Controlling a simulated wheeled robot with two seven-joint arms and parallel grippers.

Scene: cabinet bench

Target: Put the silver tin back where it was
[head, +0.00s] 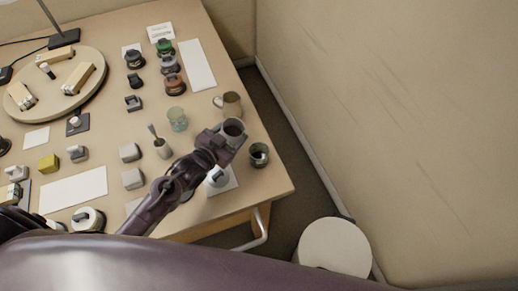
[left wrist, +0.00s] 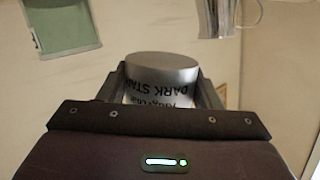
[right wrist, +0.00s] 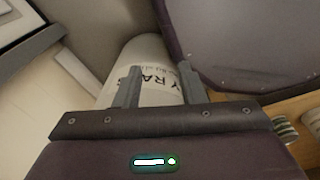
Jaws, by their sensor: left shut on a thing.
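The silver tin (head: 234,129) is in my left gripper (head: 223,138), near the right end of the bench in the head view. In the left wrist view the tin (left wrist: 163,68) sits between both fingers, and its label reads "DARK STAIN" upside down. The left gripper is shut on it. I cannot tell whether the tin touches the bench. A white square card (head: 230,187) with a small round item on it lies below the gripper, partly hidden by my arm. My right gripper (right wrist: 160,85) is open and empty in the right wrist view; the head view does not show it.
A glass (head: 177,119) and a brush cup (head: 162,148) stand left.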

